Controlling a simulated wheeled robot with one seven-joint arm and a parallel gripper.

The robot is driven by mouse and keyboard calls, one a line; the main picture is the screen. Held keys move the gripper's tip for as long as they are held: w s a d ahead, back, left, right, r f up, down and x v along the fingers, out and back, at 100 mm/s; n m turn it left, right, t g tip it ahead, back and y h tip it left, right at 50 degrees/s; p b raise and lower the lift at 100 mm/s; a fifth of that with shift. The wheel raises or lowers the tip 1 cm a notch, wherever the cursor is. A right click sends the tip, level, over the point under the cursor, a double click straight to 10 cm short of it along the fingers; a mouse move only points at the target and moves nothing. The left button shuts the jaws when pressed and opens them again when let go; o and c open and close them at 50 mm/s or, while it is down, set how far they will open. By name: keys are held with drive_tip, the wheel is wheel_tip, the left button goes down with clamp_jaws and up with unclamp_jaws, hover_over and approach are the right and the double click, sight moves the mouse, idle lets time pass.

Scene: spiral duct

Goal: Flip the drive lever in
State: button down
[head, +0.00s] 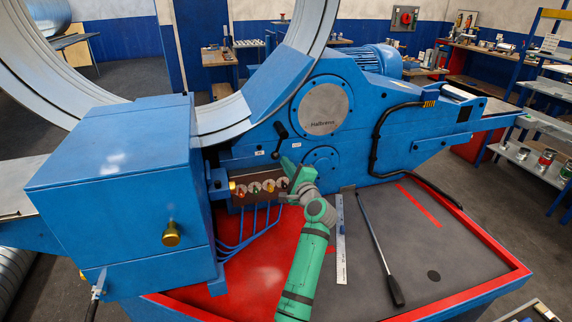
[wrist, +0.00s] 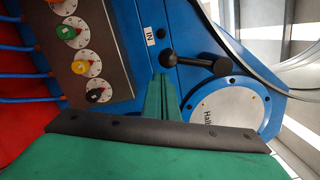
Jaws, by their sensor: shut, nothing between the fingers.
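My green gripper (head: 285,162) is just below the lever in the head view. In the wrist view its fingertips (wrist: 165,78) are together and empty, just below the knob. I cannot tell whether they touch it.
A dark panel with several coloured dials (wrist: 72,32) is left of my gripper. A steel ruler (head: 341,240) and a black-handled bar (head: 380,250) lie on the grey bed. A large blue box (head: 120,200) stands at left. A metal ring (head: 215,120) rises behind.

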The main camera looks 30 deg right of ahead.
drive_tip(key=d+f+v, duration=0.1)
drive_tip(key=d+v, duration=0.1)
drive_tip(key=v, duration=0.9)
drive_tip(key=shift+s+d+f, duration=0.15)
drive_tip(key=shift+s+d, duration=0.25)
drive_tip(key=shift+d, duration=0.1)
